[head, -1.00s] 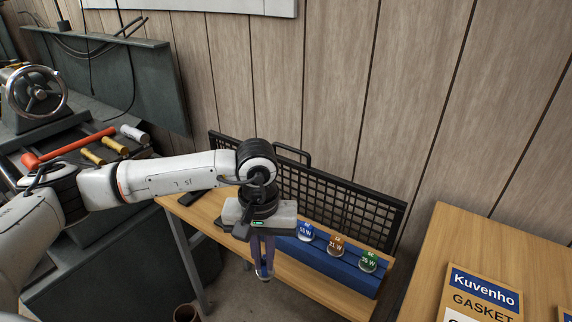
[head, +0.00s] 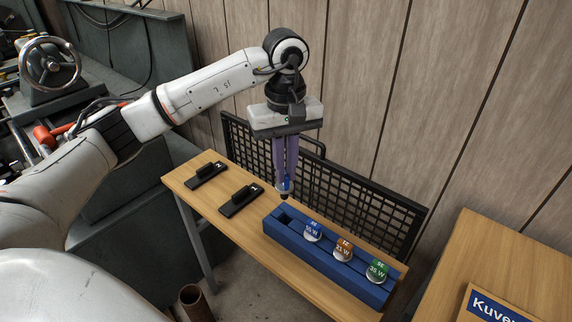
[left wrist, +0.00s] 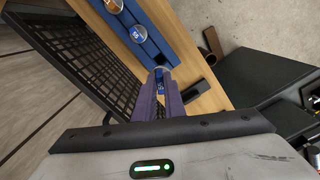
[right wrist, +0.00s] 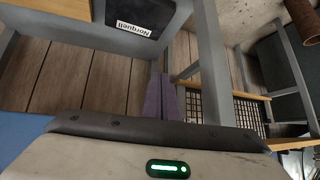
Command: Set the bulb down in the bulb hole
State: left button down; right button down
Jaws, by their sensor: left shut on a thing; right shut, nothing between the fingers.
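My left gripper (head: 286,178) points down, shut on a small bulb (head: 285,188) with a blue label and a dark lower end. The bulb hangs upright above the left end of a long blue rack (head: 330,277). An empty square hole (head: 283,217) shows at that end, just below the bulb; the bulb appears apart from it. In the left wrist view the bulb (left wrist: 160,74) sits between the purple fingers, its lower end hidden. My right gripper (right wrist: 160,97) is shut and empty in the right wrist view; it is outside the head view.
Blue, orange and green labelled bulbs (head: 343,248) fill the rack's other places. Two black numbered blocks (head: 240,200) lie on the wooden bench (head: 192,186) to the left. A black mesh panel (head: 345,190) stands close behind the rack. A Kuvenho box (head: 500,308) is at right.

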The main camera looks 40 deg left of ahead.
aim_at(286, 198)
pick_arm(q)
jog(key=shift+f+b, duration=2.85)
jog(key=shift+f, duration=1.75)
jog(key=c, duration=1.8)
grip_release()
jog(key=shift+a, duration=0.1)
jog(key=shift+o, duration=0.2)
notch_tip(286, 198, up, 10)
jog(key=shift+r, duration=0.2)
